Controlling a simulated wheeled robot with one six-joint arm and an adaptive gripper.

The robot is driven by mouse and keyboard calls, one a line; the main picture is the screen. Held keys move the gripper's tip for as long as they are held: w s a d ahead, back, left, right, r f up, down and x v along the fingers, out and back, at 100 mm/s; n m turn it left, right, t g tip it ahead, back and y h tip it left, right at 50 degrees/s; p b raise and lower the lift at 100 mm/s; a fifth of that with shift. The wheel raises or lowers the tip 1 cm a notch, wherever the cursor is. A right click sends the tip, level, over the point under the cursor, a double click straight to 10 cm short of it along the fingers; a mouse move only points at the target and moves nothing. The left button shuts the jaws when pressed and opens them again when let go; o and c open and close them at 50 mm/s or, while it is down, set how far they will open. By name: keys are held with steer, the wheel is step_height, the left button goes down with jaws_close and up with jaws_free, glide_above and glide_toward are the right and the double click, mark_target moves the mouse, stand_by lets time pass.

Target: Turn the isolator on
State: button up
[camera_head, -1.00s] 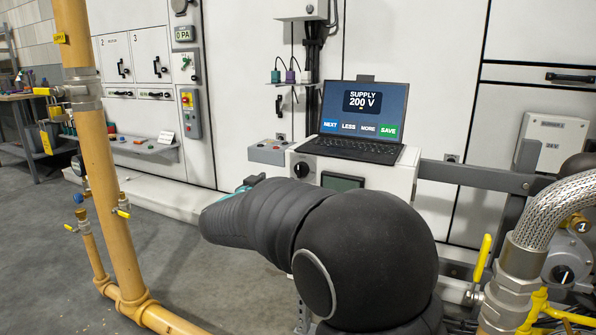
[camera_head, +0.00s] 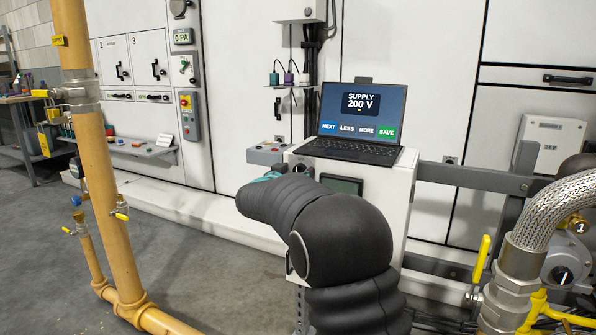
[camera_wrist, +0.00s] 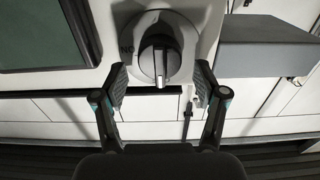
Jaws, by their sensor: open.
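The isolator's black rotary knob (camera_wrist: 160,60) sits on a round grey plate on a white cabinet, in the upper middle of the wrist view. Its pale pointer line runs up and down in that picture. Lettering shows at the plate's left edge, partly hard to read. My gripper (camera_wrist: 160,84) is open, one finger on each side of the knob, with visible gaps and no clear contact. In the head view, my dark arm reaches to the front of the white cabinet (camera_head: 398,190), and my gripper (camera_head: 268,177) is mostly hidden there.
A laptop (camera_head: 357,122) reading "SUPPLY 200 V" stands on the cabinet. A dark display panel (camera_wrist: 45,35) lies beside the knob. A grey box (camera_wrist: 265,48) juts out on the other side. Yellow pipes (camera_head: 100,180) stand left, a braided hose (camera_head: 555,205) right.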

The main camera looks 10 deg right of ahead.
steer(key=shift+w+d, duration=0.25)
steer(key=shift+w, duration=0.1)
steer(key=c, duration=1.1)
steer(key=shift+c, duration=0.2)
